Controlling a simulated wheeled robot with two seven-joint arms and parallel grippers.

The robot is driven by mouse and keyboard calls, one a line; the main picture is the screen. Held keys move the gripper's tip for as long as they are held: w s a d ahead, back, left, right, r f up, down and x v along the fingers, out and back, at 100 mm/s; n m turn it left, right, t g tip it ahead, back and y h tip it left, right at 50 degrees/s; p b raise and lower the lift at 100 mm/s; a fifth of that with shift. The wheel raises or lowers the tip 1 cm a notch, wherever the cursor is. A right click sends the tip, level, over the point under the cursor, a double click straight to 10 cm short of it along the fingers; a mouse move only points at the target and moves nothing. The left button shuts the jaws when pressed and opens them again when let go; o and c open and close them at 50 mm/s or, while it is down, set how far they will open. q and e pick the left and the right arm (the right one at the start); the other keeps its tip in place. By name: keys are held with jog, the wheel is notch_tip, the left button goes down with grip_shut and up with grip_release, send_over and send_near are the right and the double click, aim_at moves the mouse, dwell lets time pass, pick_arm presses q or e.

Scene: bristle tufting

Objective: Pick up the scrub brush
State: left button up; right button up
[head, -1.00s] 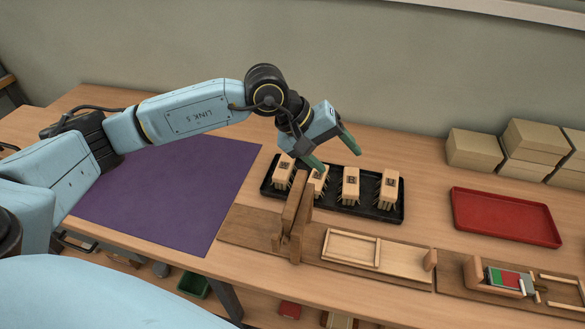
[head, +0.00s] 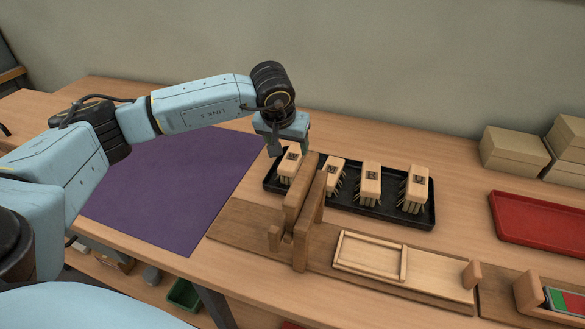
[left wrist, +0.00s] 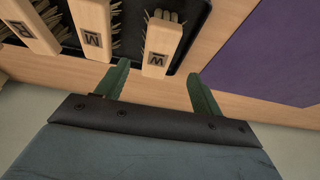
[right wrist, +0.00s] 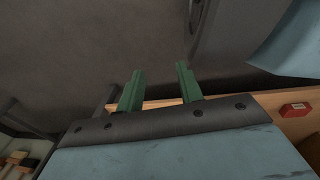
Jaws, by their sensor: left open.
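Several scrub brushes with pale wooden backs, dark letter marks and bristles stand in a row in a black tray (head: 350,208). The leftmost brush (head: 290,164) is right by my left gripper (head: 290,150), which points down at the tray's left end. In the left wrist view this brush (left wrist: 163,40) lies just ahead of the green fingers, in line with the gap between them. My left gripper (left wrist: 160,80) is open and empty, apart from the brush as far as I can tell. My right gripper (right wrist: 160,70) shows only in the right wrist view, open and empty.
An upright wooden fixture (head: 293,210) stands close in front of the tray's left part. A wooden frame jig (head: 370,256) lies to its right. A red tray (head: 540,222) and cardboard boxes (head: 514,150) are at the right. A purple mat (head: 175,195) lies clear at the left.

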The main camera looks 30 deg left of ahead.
aim_at(292, 157)
pick_arm(q)
jog(key=x, duration=0.5)
jog(key=shift+w+f+b, duration=0.1)
jog(key=shift+b, duration=0.3)
jog(key=x, duration=0.1)
jog(key=b+x, duration=0.1)
jog(key=x, duration=0.1)
jog(key=shift+w+f, duration=0.2)
jog(key=shift+w, duration=0.15)
jog(key=shift+w+f, duration=0.15)
jog(key=shift+f, duration=0.25)
pick_arm(e)
jog(key=w, duration=0.1)
jog(key=w+r, duration=0.1)
jog(key=w, duration=0.1)
jog(key=w+r, duration=0.1)
jog(key=w, duration=0.1)
jog(key=shift+w+a+r, duration=0.1)
jog(key=shift+w+a, duration=0.05)
jog(key=shift+a, duration=0.25)
pick_arm(q)
jog(key=c, duration=1.1)
